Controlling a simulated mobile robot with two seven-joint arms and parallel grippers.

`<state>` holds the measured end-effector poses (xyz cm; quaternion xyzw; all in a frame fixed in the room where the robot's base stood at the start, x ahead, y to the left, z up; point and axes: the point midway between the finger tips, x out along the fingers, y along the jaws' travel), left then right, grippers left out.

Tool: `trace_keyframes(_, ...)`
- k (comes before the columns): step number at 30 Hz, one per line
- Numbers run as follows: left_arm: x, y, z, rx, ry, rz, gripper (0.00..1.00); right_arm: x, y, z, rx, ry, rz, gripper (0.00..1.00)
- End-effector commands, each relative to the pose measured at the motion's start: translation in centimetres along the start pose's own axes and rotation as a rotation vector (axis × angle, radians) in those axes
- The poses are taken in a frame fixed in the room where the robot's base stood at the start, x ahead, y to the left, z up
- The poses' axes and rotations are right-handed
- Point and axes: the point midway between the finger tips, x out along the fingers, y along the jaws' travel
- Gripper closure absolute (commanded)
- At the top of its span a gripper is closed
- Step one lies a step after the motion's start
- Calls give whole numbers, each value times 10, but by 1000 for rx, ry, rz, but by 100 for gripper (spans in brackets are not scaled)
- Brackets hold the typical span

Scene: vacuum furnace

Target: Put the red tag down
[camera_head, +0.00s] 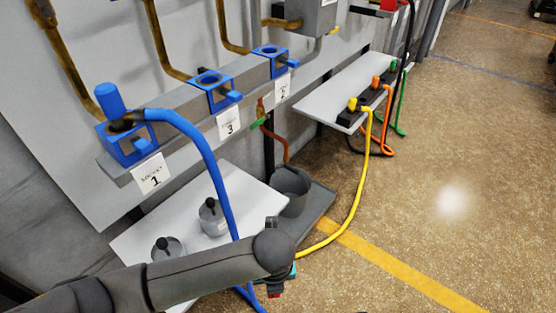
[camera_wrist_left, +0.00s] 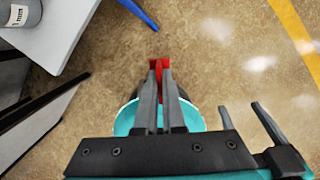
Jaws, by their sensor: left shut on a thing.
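The red tag (camera_wrist_left: 159,66) shows at the fingertips of my left gripper (camera_wrist_left: 160,76) in the left wrist view, above the floor. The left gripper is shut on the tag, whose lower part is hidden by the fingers. In the head view my left arm crosses the bottom and its wrist hides most of that gripper; a small red piece (camera_head: 274,290) shows just below the wrist. At the right of the left wrist view, two grey fingers, apart and empty, look like my right gripper (camera_wrist_left: 240,106); its body is partly hidden. The head view does not show it.
The blue hose (camera_head: 205,150) hangs from fitting 1, and the yellow hose (camera_head: 362,175) curves to the floor. Open floor (camera_head: 450,150) lies at the right.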

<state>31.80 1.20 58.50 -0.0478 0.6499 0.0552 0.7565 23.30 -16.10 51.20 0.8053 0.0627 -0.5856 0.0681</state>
Motion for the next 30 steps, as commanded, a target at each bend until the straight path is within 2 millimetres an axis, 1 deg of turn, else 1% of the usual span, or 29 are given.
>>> trace_keyframes(1, -9, 5, 7, 68, -3, -10, 100, 2, 1, 2, -1, -5, 1, 24)
trace_keyframes(12, -60, 29, 40, 610, -2, -91, 100, 29, 6, 24, -6, -26, 7, 24)
trace_keyframes(21, -103, 47, 60, 1036, -3, -155, 100, 44, 10, 44, -10, -43, 13, 24)
trace_keyframes(30, -148, 65, 76, 1466, -2, -220, 100, 56, 15, 66, -13, -59, 18, 24)
